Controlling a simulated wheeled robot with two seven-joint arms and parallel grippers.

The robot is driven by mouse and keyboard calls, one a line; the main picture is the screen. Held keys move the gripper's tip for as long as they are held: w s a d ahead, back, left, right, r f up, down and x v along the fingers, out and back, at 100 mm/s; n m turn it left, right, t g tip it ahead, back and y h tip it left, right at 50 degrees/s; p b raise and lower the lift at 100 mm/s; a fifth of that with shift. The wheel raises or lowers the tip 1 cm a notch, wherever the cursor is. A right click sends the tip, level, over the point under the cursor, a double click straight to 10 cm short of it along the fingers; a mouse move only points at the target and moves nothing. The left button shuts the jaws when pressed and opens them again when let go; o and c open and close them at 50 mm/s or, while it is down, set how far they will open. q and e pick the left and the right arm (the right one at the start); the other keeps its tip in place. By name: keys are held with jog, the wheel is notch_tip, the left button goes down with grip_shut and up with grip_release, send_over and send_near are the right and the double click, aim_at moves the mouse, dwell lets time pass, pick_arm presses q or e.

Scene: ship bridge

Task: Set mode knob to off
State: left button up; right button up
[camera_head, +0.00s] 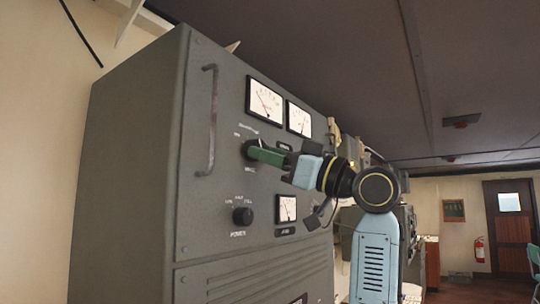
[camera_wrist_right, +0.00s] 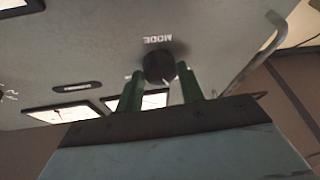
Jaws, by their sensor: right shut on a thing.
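The mode knob (camera_wrist_right: 158,67) is a round black knob on the grey panel. In the right wrist view it sits between my green fingers, under an upside-down "MODE" label. In the head view its dark edge (camera_head: 246,148) shows behind the fingers, which hide most of it. My right gripper (camera_head: 258,153) is shut on the mode knob, one finger on each side; it also shows in the right wrist view (camera_wrist_right: 161,84). The setting that the knob points to cannot be read. My left gripper is out of view.
The grey cabinet (camera_head: 130,170) has a vertical handle (camera_head: 210,120) left of the knob and gauges (camera_head: 265,100) above it. A black power knob (camera_head: 243,216) and a small gauge (camera_head: 286,208) are below. A red extinguisher (camera_head: 479,250) stands far right.

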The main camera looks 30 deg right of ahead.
jog(key=shift+w+d+r+n+g+y+p, duration=0.1)
jog(key=shift+n+g+y+p, duration=0.4)
jog(key=shift+n, duration=0.95)
jog(key=shift+s+d+r+n+g+y+p, duration=0.15)
jog(key=shift+n+g+p, duration=0.4)
jog(key=shift+n, duration=0.95)
jog(key=shift+w+a+f+n+g+y+p, duration=0.15)
jog(key=shift+n+g+y+p, duration=0.2)
jog(key=shift+n+g, duration=0.75)
jog(key=shift+d+r+n+t, duration=0.1)
jog(key=shift+n+t, duration=0.15)
jog(key=shift+n, duration=0.3)
jog(key=o, duration=1)
jog(key=shift+d, duration=0.1)
